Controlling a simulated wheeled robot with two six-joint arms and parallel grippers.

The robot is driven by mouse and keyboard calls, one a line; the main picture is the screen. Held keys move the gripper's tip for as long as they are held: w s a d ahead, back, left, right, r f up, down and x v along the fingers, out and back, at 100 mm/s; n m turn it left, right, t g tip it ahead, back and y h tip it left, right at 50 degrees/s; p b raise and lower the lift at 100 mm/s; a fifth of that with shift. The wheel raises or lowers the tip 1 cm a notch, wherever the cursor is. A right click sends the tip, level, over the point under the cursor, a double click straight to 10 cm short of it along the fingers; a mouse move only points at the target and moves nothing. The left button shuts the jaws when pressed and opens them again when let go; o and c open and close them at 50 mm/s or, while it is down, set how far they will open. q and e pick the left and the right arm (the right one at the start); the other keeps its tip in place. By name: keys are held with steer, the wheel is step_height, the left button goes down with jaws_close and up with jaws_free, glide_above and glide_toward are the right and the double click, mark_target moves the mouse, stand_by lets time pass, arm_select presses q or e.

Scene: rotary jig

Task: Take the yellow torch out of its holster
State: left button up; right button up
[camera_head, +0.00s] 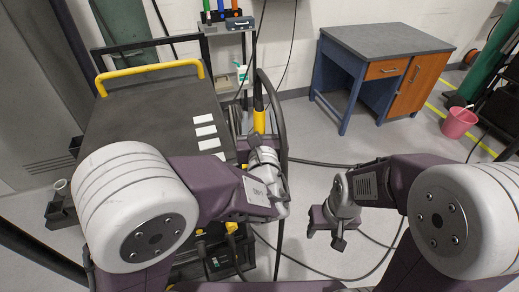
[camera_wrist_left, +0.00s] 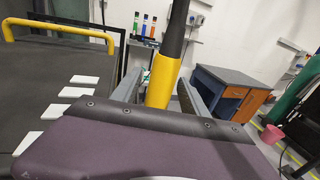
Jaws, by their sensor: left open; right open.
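The yellow torch (camera_head: 259,121) stands roughly upright at the right side of the dark cart, its upper part black. In the left wrist view the torch (camera_wrist_left: 162,80) rises between the two grey fingers of my left gripper (camera_wrist_left: 158,84). That gripper is open, one finger on each side of the torch; I cannot tell whether either touches it. The torch's lower end and its holster are hidden behind my left gripper and wrist. My right gripper (camera_head: 325,236) is open and empty above the floor, to the right of the cart.
The cart's dark top (camera_head: 150,110) has white cards (camera_head: 205,131) and a yellow handle (camera_head: 150,70). A black curved bar (camera_head: 276,110) stands right of the torch. Cables lie on the floor. A blue desk (camera_head: 385,60) and pink bucket (camera_head: 459,122) stand farther back right.

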arm_select(q)
steer(key=shift+w+a, duration=0.1)
steer(key=shift+w, duration=0.7)
steer(key=shift+s, duration=0.15)
steer(key=shift+c, duration=0.6)
jaws_close()
step_height(320, 180, up, 18)
steer(key=p, duration=0.5)
